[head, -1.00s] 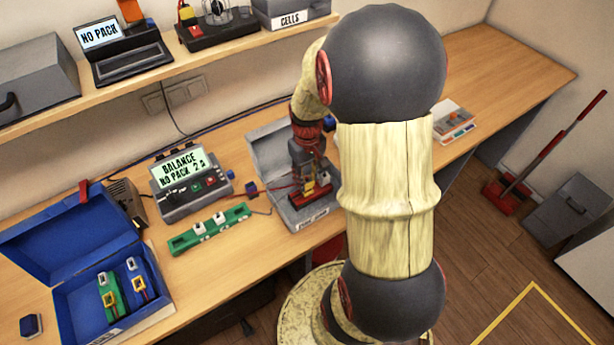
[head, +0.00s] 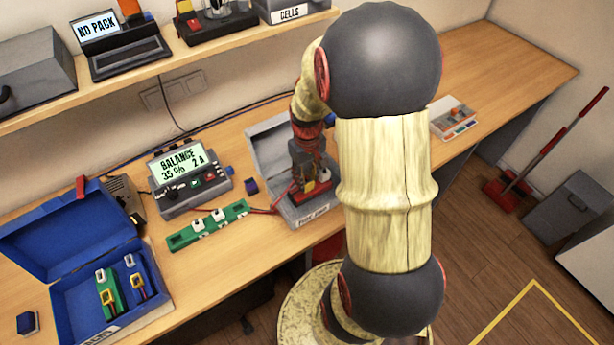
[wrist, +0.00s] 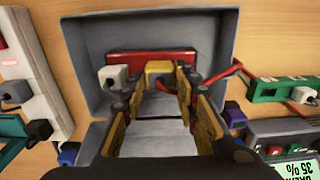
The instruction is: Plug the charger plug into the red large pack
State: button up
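The red large pack (wrist: 150,58) lies in the open grey case (wrist: 222,45) in the wrist view. A yellow connector (wrist: 158,67) sits at the middle of the pack's near side, with a red wire at it; I take this as the charger plug seated in the pack. The exact joint is partly hidden. My gripper (wrist: 160,82) is at the connector, one finger on each side, with gaps between the fingers and it. In the head view, the red pack (head: 314,192) shows below my gripper. The charger (head: 190,180) reads "BALANCE 35% 2A".
A white connector (wrist: 113,76) sits left of the yellow one. A blue open box (head: 140,318) with small packs is farther left. A shelf with devices runs above the bench.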

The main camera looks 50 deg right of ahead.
aim_at(307, 180)
jog(key=o, duration=0.4)
notch_tip(307, 180, up, 12)
dwell(0.7)
dwell(0.5)
jog(key=s+a+r+n+t, duration=0.1)
jog(key=s+a+r+t, duration=0.1)
jog(key=a, duration=0.5)
jog(key=s+a+r+n+t+b, duration=0.1)
jog(key=s+a+r, duration=0.2)
jog(key=a+r, duration=0.2)
jog(key=s+a+r+t+b, duration=0.1)
jog(key=a+r, duration=0.3)
jog(key=a, duration=0.6)
jog(key=shift+s+a+n+t, duration=0.35)
jog(key=shift+s+n+t, duration=0.05)
jog(key=shift+s+t, duration=0.4)
